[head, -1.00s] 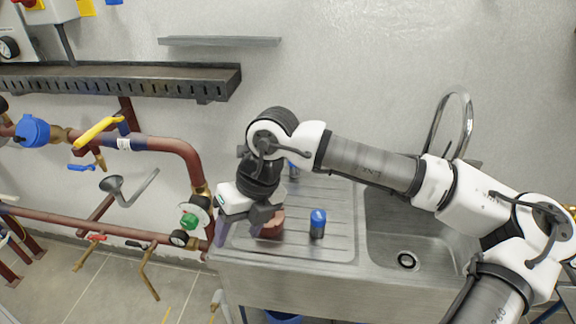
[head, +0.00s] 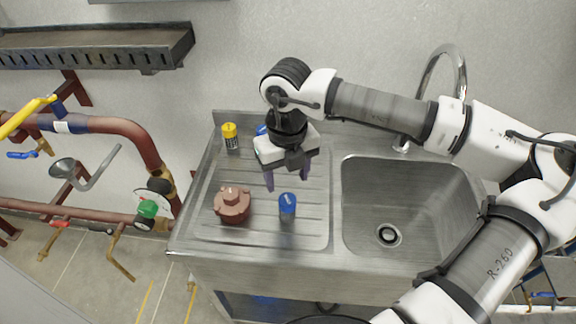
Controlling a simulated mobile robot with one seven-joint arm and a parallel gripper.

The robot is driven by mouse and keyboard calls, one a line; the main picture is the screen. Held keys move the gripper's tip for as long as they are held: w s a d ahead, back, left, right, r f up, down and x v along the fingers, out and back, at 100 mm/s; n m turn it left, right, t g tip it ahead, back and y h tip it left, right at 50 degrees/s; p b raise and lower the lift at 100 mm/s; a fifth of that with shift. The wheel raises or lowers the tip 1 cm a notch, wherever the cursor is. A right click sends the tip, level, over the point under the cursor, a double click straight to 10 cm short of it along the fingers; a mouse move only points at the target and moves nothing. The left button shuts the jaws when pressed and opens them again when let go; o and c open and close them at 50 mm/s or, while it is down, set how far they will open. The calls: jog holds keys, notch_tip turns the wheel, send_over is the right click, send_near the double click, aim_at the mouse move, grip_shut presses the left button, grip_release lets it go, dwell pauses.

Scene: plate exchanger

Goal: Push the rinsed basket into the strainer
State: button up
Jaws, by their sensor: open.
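My gripper (head: 287,180) is open, pointing down over the sink's ribbed drainboard, with nothing seen between its fingers. A brown-red round capped part (head: 232,204) sits on the drainboard to its left. A small dark cylinder with a blue top (head: 288,205) stands just in front of and below the fingers; I cannot tell the exact height gap. I cannot make out a basket for certain. No part is clearly identifiable as the strainer; red-brown pipework (head: 120,128) with a green-capped fitting (head: 148,208) is at the left.
A yellow-topped cylinder (head: 230,137) stands at the back of the drainboard. A blue item (head: 261,130) is partly hidden behind my gripper. The sink basin (head: 415,215) on the right is empty, with a tall curved faucet (head: 430,75) behind.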

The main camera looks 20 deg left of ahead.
aim_at(287, 199)
notch_tip(287, 199, down, 8)
jog(key=b, duration=0.6)
jog(key=shift+r, duration=0.15)
jog(key=c, duration=1)
jog(key=shift+r, duration=0.1)
jog(key=shift+c, duration=0.2)
jog(key=shift+r+p, duration=1.75)
jog(key=shift+r, duration=2.75)
